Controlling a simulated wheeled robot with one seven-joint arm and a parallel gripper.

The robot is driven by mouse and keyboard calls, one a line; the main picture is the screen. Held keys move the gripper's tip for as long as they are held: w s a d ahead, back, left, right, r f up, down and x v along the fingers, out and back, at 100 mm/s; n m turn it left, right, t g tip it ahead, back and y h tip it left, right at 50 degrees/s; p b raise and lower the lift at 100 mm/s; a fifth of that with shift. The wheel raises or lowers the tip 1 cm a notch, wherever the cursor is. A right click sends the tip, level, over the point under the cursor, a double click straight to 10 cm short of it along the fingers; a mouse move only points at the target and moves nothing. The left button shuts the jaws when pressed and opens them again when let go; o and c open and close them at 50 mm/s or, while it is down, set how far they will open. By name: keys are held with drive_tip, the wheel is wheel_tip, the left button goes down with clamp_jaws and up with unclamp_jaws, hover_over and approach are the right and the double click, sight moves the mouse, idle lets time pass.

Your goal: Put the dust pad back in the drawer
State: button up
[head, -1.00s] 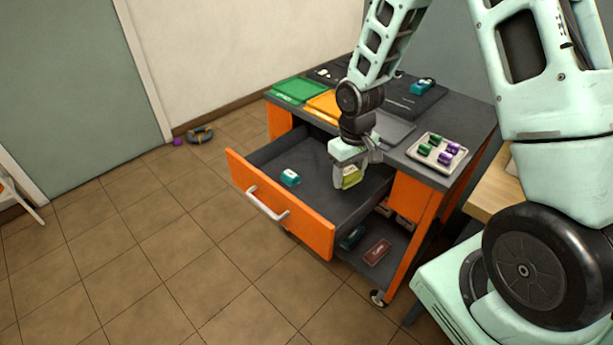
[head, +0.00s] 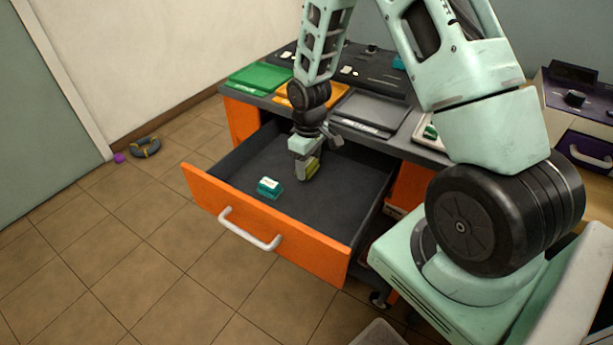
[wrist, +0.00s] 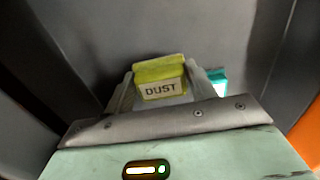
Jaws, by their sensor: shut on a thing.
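The dust pad (wrist: 160,72) is a yellow-green block with a white label reading DUST, seen in the wrist view between my fingers. The drawer (head: 268,225) has an orange front with a white handle and a dark grey inside. I cannot tell whether the pad touches the drawer floor.
A teal block with a white top (head: 269,187) lies in the drawer near the front, close to my gripper. Green (head: 260,76), orange (head: 290,95) and grey (head: 368,112) trays lie on the cart top behind. The right part of the drawer floor is clear.

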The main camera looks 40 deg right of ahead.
sight(308, 184)
drive_tip(key=shift+f, duration=2.2)
drive_tip(key=shift+f, duration=0.2)
drive_tip(key=o, duration=1)
drive_tip(key=shift+c, duration=0.2)
drive_tip(key=shift+r, duration=0.15)
